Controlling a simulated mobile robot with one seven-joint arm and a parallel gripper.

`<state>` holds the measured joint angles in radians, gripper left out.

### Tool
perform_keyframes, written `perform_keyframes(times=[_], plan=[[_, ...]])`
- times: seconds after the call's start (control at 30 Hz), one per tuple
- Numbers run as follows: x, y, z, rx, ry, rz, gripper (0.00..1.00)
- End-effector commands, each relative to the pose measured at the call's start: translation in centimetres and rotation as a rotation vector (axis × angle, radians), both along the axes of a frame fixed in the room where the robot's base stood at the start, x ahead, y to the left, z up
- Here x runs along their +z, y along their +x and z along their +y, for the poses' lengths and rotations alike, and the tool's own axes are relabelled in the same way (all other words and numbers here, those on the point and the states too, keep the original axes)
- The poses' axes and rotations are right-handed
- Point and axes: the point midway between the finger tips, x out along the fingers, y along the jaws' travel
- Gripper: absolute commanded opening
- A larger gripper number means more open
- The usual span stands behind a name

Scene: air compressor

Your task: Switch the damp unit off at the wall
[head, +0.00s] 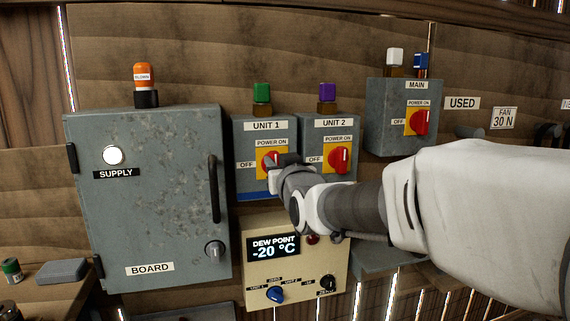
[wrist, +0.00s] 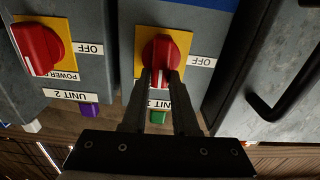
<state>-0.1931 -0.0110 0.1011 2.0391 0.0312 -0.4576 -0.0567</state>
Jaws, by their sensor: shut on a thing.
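The UNIT 1 switch box (head: 240,180) has a red rotary knob (head: 265,160) on a yellow plate, with POWER ON above and OFF to the left. My gripper (head: 280,163) is shut on this knob and hides part of it. In the wrist view, which is inverted, the fingertips (wrist: 160,78) hold the knob (wrist: 161,48), whose handle lines up towards the POWER ON side. The UNIT 2 knob (head: 340,159) stands upright, towards POWER ON. The dew point meter (head: 273,248) reads -20 °C; its blue selector (head: 276,295) sits below, with small labels partly unreadable.
The MAIN switch box (head: 390,140) is at upper right. The grey BOARD cabinet (head: 140,220) stands left, its black handle (head: 214,188) protruding near UNIT 1. A green lamp (head: 262,93) tops UNIT 1 and a purple lamp (head: 327,93) tops UNIT 2.

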Motion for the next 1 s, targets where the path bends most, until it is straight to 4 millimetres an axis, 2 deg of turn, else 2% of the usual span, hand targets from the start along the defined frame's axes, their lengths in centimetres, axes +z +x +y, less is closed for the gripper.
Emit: perform_keyframes(times=[0.27, 1.0], plan=[[-0.4, 0.0, 0.2, -0.001, -0.146, -0.044, 0.00], [-0.7, -0.3, 1.1, -0.001, -0.815, -0.234, 0.00]])
